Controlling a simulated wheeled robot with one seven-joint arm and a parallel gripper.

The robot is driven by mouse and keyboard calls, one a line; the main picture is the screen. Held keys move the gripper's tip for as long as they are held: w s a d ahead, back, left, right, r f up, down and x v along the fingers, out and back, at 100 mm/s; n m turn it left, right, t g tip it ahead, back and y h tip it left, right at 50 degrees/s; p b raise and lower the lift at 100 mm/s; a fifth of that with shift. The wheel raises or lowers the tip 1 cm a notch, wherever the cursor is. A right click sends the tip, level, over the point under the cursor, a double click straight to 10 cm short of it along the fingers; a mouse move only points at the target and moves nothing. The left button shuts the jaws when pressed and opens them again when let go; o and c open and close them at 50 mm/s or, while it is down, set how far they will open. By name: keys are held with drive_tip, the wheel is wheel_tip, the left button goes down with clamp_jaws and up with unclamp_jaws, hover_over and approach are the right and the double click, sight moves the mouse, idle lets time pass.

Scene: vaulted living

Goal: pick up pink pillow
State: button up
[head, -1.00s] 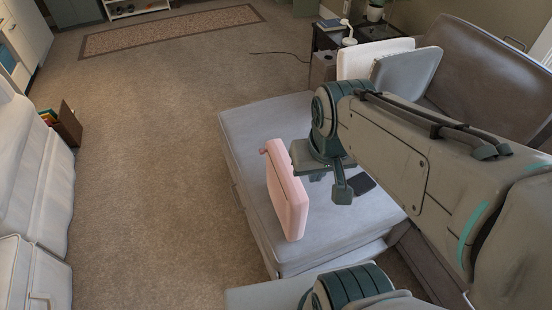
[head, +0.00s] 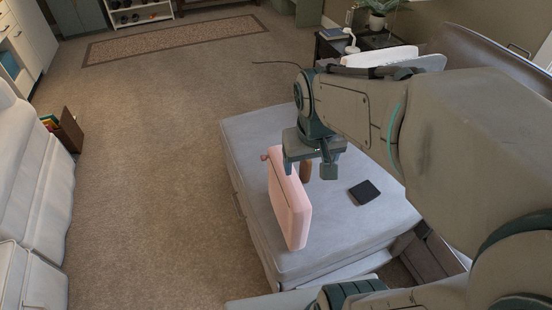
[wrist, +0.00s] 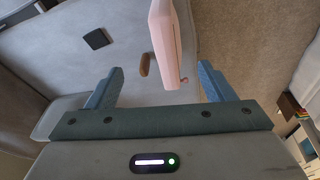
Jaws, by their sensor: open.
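The pink pillow (head: 288,207) stands on edge on the grey sofa seat, near its left side. In the wrist view the pink pillow (wrist: 171,45) shows at the top, beyond and between the open fingers, nearer the right one. My gripper (head: 309,173) is open and appears over the far part of the pillow in the head view, hiding some of its top edge. In the wrist view my gripper (wrist: 160,88) has nothing between its fingertips. I cannot tell the exact height gap to the pillow.
A brown rounded object (head: 306,170) and a flat black item (head: 364,191) lie on the sofa seat (head: 345,225) right of the pillow. White and grey cushions (head: 380,57) rest at the back. A side table stands behind. Carpet is open at left.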

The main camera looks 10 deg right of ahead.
drive_tip(key=w+f+n+g+b, duration=0.1)
drive_tip(key=w+f+b, duration=0.6)
drive_tip(key=w+f, duration=0.85)
drive_tip(key=shift+y, duration=0.4)
drive_tip(key=w+f, duration=0.1)
drive_tip(key=f, duration=0.3)
drive_tip(key=w+f+b, duration=0.1)
drive_tip(key=f, duration=0.1)
drive_tip(key=shift+w+a+f, duration=0.3)
drive_tip(key=shift+a+f, duration=0.05)
drive_tip(key=shift+f, duration=0.05)
drive_tip(key=shift+w+d+f+b, duration=0.1)
drive_tip(key=shift+d+f+b, duration=0.1)
drive_tip(key=shift+f, duration=1.1)
drive_tip(key=shift+w+d+f+b, duration=0.1)
drive_tip(key=shift+d+f+b, duration=0.05)
drive_tip(key=shift+f, duration=1.1)
drive_tip(key=shift+f, duration=0.25)
clamp_jaws()
drive_tip(key=shift+r, duration=0.2)
